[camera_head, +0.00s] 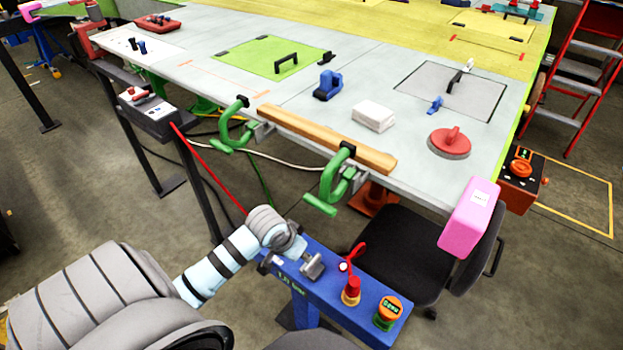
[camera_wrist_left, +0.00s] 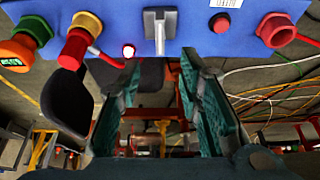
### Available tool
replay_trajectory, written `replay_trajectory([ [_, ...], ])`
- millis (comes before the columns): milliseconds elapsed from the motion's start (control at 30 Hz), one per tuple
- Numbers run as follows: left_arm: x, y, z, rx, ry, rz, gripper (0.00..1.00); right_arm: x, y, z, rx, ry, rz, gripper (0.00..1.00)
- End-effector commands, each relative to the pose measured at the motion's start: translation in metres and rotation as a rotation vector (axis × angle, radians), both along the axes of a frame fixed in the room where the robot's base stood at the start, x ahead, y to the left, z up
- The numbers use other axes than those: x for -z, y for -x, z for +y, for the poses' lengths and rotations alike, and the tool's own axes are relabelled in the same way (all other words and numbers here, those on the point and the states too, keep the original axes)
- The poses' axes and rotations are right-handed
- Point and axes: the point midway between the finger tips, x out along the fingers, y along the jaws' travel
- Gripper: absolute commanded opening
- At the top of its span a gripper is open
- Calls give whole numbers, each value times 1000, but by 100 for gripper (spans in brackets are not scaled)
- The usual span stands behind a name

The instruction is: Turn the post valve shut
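A blue post panel (camera_head: 335,300) stands in front of the table. A grey T-shaped handle (camera_head: 313,266), likely the post valve's, sticks out from it. In the left wrist view the handle (camera_wrist_left: 160,30) has its stem pointing down toward the gap between my fingertips. My left gripper (camera_wrist_left: 162,64) is open and empty there, with teal-padded fingers apart and short of the panel. In the head view my left wrist is beside the panel's left end and the fingers are hidden. My right gripper is in neither view.
The panel also carries a red-and-yellow plug (camera_head: 351,291) with a red cord, and an orange-and-green knob (camera_head: 388,312). A red button (camera_wrist_left: 221,23) and a red socket (camera_wrist_left: 275,30) flank the handle's other side. A black chair (camera_head: 400,250) and pink box (camera_head: 470,218) are nearby.

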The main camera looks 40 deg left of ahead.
Motion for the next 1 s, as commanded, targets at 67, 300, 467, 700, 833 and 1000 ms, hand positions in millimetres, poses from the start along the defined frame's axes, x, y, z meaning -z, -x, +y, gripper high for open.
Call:
replay_trajectory([
  [67, 24, -6, -1, -3, 3, 3, 32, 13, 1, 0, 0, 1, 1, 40],
  [300, 91, -33, 0, -3, 2, 2, 32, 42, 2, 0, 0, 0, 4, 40],
  [467, 117, -45, 1, -3, 1, 1, 32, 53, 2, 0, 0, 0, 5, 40],
  [700, 126, -50, 1, -1, -1, 0, 32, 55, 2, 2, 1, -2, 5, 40],
  [833, 126, -50, 1, -1, -1, 0, 32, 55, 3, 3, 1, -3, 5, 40],
  [1000, 126, -49, 1, -1, -1, 0, 12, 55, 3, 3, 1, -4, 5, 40],
])
